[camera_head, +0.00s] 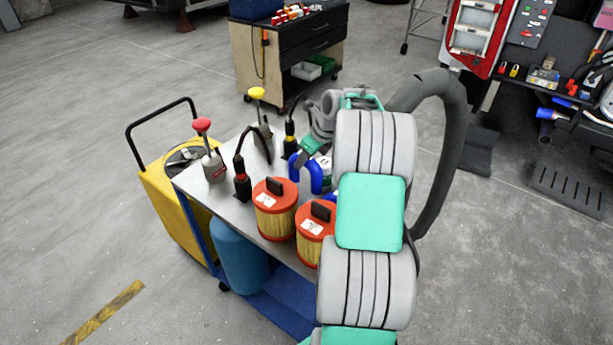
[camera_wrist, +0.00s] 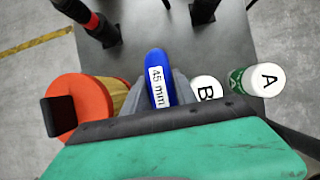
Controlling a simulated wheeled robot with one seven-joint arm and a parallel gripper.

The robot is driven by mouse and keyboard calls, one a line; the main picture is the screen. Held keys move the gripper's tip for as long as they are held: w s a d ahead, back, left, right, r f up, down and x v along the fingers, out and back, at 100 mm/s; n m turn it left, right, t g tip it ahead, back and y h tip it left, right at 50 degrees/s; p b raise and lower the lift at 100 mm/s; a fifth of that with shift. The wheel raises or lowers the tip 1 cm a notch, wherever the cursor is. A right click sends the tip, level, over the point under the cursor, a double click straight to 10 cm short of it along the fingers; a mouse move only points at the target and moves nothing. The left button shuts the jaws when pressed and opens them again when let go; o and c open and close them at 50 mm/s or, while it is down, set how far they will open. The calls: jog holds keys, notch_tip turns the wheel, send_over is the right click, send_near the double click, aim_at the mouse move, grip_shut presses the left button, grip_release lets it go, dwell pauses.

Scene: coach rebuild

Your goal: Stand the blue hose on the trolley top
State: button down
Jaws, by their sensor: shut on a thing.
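The blue hose (camera_wrist: 157,78) with a white "45 mm" label is between the fingers of my gripper (camera_wrist: 161,92) in the wrist view. My gripper is shut on it. In the head view the hose (camera_head: 309,172) shows as a bent blue tube at the trolley's right part, next to my gripper (camera_head: 308,152). The grey trolley top (camera_head: 222,200) lies under it. I cannot tell whether the hose touches the top. My arm hides the right part of the trolley.
Levers with red (camera_head: 209,150) and yellow (camera_head: 259,112) knobs stand at the far left. A yellow cart (camera_head: 172,207) adjoins the trolley.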

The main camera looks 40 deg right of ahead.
notch_tip(320, 180, down, 4)
jog(key=shift+f, duration=0.15)
jog(key=c, duration=1)
grip_release()
jog(key=shift+f, duration=0.15)
jog(key=shift+o, duration=0.2)
